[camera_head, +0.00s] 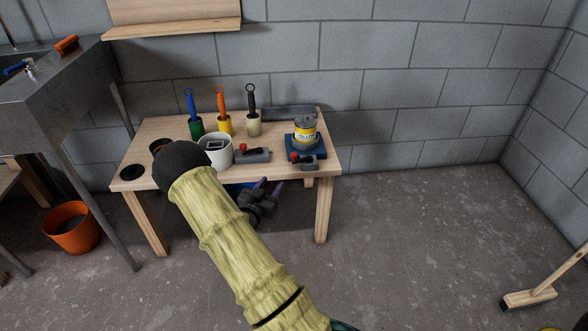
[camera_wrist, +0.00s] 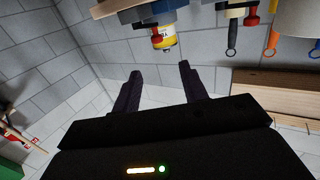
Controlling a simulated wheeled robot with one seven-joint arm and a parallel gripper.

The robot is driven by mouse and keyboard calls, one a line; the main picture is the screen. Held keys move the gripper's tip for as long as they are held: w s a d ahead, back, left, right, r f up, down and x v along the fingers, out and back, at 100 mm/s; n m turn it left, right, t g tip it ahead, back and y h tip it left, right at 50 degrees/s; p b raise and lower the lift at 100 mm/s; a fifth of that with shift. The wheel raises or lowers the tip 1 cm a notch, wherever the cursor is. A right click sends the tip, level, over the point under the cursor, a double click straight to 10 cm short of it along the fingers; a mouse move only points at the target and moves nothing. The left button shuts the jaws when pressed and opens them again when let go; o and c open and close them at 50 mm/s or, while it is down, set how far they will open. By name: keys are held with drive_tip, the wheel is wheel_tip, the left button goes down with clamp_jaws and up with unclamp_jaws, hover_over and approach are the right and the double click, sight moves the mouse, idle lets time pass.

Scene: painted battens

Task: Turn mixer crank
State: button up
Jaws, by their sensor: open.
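A yellow paint can (camera_head: 305,133) with a grey top stands on a blue base (camera_head: 303,146) at the table's right end. A small grey unit with a red-knobbed crank (camera_head: 295,157) is at the front of that base. A second grey unit with a red knob (camera_head: 244,148) sits beside a white pot (camera_head: 218,151). In the wrist view, which is upside down, the can (camera_wrist: 164,41) and its red knob (camera_wrist: 156,30) show at the top, beyond the fingers. My gripper (camera_head: 270,186) is open and empty, in front of the table's front edge and apart from both cranks.
An orange bucket (camera_head: 72,230) and metal sink (camera_head: 60,85) are left; a broom (camera_head: 530,297) is right. Floor between is clear.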

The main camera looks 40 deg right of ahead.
sight(293, 157)
drive_tip(key=shift+s+d+f, duration=0.15)
drive_tip(key=shift+s+d, duration=0.05)
drive_tip(key=shift+d, duration=0.05)
drive_tip(key=b+x, duration=0.4)
drive_tip(key=x, duration=1.2)
drive_tip(key=shift+d, duration=0.1)
drive_tip(key=shift+w+d+r, duration=0.25)
drive_tip(key=shift+w+d, duration=0.05)
drive_tip(key=shift+d, duration=0.25)
clamp_jaws()
